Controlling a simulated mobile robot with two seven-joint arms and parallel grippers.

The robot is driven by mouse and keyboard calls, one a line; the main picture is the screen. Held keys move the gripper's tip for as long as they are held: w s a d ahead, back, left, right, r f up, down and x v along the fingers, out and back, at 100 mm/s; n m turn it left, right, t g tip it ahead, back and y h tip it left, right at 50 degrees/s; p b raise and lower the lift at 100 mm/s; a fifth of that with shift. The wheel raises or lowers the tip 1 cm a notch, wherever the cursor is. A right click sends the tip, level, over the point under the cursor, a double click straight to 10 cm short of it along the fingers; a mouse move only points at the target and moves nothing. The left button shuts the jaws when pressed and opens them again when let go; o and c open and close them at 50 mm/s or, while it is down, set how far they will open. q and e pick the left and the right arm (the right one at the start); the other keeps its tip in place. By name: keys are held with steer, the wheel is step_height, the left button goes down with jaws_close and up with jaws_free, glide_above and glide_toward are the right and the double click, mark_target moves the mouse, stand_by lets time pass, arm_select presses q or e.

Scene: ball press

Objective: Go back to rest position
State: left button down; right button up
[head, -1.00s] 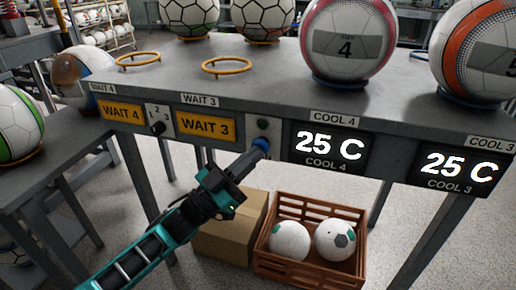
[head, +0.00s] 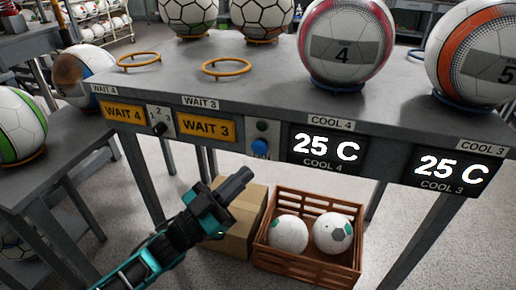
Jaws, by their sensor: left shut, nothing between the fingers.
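My left gripper (head: 241,176) is shut and empty. It hangs in the air in front of the table, below the panel on its front edge. A blue button (head: 261,153) sits on that panel, up and to the right of my fingertips, with a gap between them. My right gripper is not in view.
The grey table (head: 270,84) carries balls and two empty orange rings (head: 227,67). Screens on its front read WAIT 4, WAIT 3 and 25 C. A cardboard box (head: 240,222) and a brown crate (head: 307,267) with two balls stand on the floor below.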

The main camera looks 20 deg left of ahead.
arm_select(q)
steer(key=s+f+n+g+y, duration=0.4)
steer(key=s+f+y, duration=0.2)
steer(key=f, duration=0.4)
steer(key=s+f+n+g+y, duration=0.35)
steer(key=s+f+y, duration=0.25)
steer(key=f, duration=0.4)
step_height(320, 180, up, 12)
steer(key=s+a+y+p, duration=0.1)
steer(key=a+p, duration=0.2)
steer(key=p, duration=1.2)
steer(key=shift+s+f, duration=0.25)
steer(key=shift+s, duration=0.05)
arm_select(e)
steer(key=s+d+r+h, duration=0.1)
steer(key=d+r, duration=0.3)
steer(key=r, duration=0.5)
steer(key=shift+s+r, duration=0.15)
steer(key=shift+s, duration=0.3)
